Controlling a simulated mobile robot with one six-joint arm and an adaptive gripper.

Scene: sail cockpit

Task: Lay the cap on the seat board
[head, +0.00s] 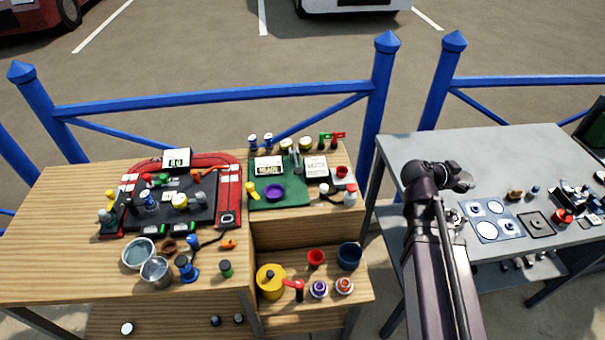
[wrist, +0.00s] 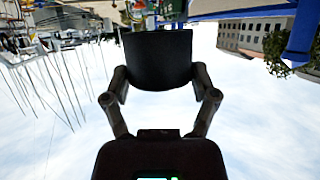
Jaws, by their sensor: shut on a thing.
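My gripper (wrist: 160,88) is shut on a black, slightly tapered piece (wrist: 157,58), seemingly the cap, in the wrist view. One finger presses each side of it. The wrist view is upside down, with open sky around the piece, so it is held clear of any surface. I cannot tell for sure which thing is the seat board; a blue and white board with round spots (head: 487,222) lies flat on the grey table.
A dark square plate (head: 536,224) and a red pot (head: 562,217) stand near that board. The grey table (head: 490,155) is clear toward its back. The wooden table (head: 55,225) at left is crowded with small items. A blue fence (head: 230,95) runs behind.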

